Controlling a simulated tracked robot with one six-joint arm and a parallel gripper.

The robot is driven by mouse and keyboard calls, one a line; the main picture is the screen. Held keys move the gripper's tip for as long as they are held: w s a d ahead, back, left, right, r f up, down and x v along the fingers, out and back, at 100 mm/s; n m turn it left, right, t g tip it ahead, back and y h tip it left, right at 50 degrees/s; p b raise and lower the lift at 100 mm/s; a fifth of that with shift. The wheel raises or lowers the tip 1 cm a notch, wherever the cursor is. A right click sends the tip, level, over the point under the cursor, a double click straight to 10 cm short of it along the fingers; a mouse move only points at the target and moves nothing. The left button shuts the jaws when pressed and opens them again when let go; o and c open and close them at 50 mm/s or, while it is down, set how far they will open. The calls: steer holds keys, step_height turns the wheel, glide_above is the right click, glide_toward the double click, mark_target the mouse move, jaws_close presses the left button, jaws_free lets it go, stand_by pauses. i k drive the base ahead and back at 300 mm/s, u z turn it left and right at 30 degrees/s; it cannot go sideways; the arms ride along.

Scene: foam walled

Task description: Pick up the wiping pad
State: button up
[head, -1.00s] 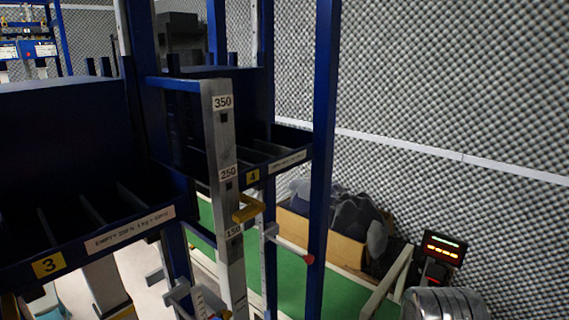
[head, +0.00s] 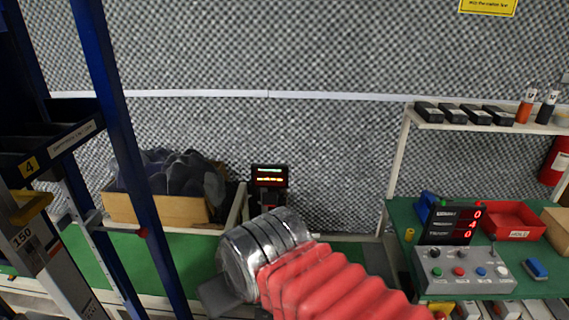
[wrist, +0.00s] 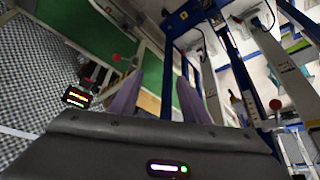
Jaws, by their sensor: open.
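A small blue block (head: 536,268), which looks like the wiping pad, lies on the green bench top at the right of the head view, beside the grey button box. It does not show in the wrist view. My gripper (wrist: 157,98) shows in the wrist view with its two greyish-purple fingers apart and nothing between them. It points at blue frames and green flooring, away from the blue block. In the head view my gripper's fingers cannot be made out.
The grey button box (head: 464,271) and a red numeric display (head: 452,225) stand on the green bench. A red tray (head: 512,222) is behind. A white shelf (head: 480,127) holds black boxes and bottles above. A blue rack post (head: 122,150) stands left, near a cardboard box (head: 130,208).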

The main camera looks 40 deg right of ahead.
mark_target(532, 266)
steer(key=z, duration=3.1)
